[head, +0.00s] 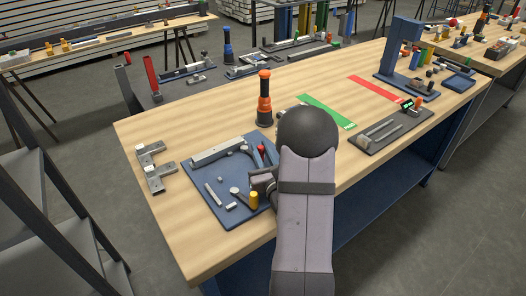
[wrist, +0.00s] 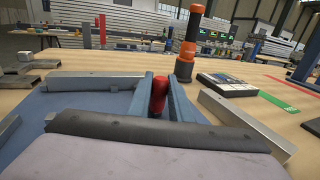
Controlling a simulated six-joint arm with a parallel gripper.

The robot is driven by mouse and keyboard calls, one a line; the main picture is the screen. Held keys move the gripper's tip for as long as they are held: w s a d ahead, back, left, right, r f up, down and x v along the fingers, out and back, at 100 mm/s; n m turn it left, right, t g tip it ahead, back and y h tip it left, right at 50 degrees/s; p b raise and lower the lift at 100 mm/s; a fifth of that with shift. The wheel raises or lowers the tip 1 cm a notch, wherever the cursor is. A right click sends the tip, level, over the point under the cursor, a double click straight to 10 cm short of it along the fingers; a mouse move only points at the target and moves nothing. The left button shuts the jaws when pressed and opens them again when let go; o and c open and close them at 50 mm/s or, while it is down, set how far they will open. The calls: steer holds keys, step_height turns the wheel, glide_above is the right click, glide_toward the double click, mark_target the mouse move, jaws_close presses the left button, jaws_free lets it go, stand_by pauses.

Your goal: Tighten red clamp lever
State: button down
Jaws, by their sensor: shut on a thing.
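The red clamp lever (head: 261,149) stands at the right side of the blue fixture plate (head: 206,206). In the wrist view the red lever (wrist: 158,97) is upright between the two blue-grey fingers of my gripper (wrist: 162,92). My gripper (head: 262,155) is shut on the lever in the head view too. The lower end of the lever and its pivot are hidden by my gripper and wrist. A long grey metal bar (head: 217,153) lies across the back of the plate.
An orange-and-black tool (head: 264,98) stands just behind the plate. A yellow cylinder (head: 254,200) and small metal parts are near my arm. Grey angle pieces (head: 157,180) lie left. Green (head: 327,111) and red (head: 376,91) strips lie right. The wooden tabletop is clear at the front left.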

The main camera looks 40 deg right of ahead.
steer(key=shift+a+r, duration=0.1)
steer(key=shift+a, duration=0.05)
steer(key=c, duration=1.6)
jaws_free()
steer(key=shift+h, duration=0.3)
steer(key=shift+r, duration=4.95)
steer(key=shift+a, duration=0.1)
